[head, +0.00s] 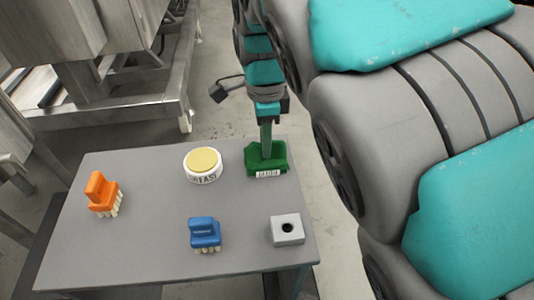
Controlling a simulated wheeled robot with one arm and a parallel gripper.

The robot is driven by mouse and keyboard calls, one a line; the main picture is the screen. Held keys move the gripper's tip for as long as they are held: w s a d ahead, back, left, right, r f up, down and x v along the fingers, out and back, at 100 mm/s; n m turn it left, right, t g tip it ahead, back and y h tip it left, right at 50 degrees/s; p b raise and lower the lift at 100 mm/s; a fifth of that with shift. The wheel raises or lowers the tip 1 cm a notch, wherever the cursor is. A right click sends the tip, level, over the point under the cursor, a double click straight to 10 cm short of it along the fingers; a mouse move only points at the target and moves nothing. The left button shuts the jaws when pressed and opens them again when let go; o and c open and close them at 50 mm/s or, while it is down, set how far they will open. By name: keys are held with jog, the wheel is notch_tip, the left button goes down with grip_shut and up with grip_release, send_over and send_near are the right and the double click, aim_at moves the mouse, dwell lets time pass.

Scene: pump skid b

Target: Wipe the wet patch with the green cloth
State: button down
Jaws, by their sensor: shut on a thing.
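The green cloth (280,160) is at the back right of the grey table, beside the grease tin. It looks thick and blocky, with a small white striped patch on its front side. My gripper (266,150) reaches down from above and is shut on the cloth. The cloth is at or just above the tabletop; I cannot tell if it touches. I cannot make out a wet patch on the visible tabletop; the area under the cloth is hidden.
On the grey table (145,230) stand an orange brush (101,190) at left, a white grease tin (203,166) with a yellow top, a blue brush (205,233) in front and a grey block with a hole (287,231) at front right. A metal frame (110,115) stands behind.

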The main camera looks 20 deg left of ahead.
jog(key=shift+r, duration=0.1)
jog(key=shift+r+p, duration=1.65)
jog(key=shift+r, duration=1.25)
jog(key=shift+r, duration=0.35)
notch_tip(320, 180, up, 6)
jog(key=r+p, duration=0.1)
jog(key=p, duration=0.1)
jog(key=w+d+f+n+b, duration=0.1)
jog(key=w+d+f+n, duration=0.4)
jog(key=w+d+f, duration=0.7)
jog(key=w+d+f+n, duration=0.3)
jog(key=w+d+f, duration=0.1)
jog(key=d+f, duration=0.4)
jog(key=w+d+f+n+b, duration=0.1)
jog(key=w+d+f+n, duration=0.3)
jog(key=d+f, duration=0.5)
jog(key=d, duration=0.2)
jog(key=shift+w+d+f, duration=0.2)
jog(key=shift+w+d, duration=0.05)
jog(key=shift+d, duration=0.05)
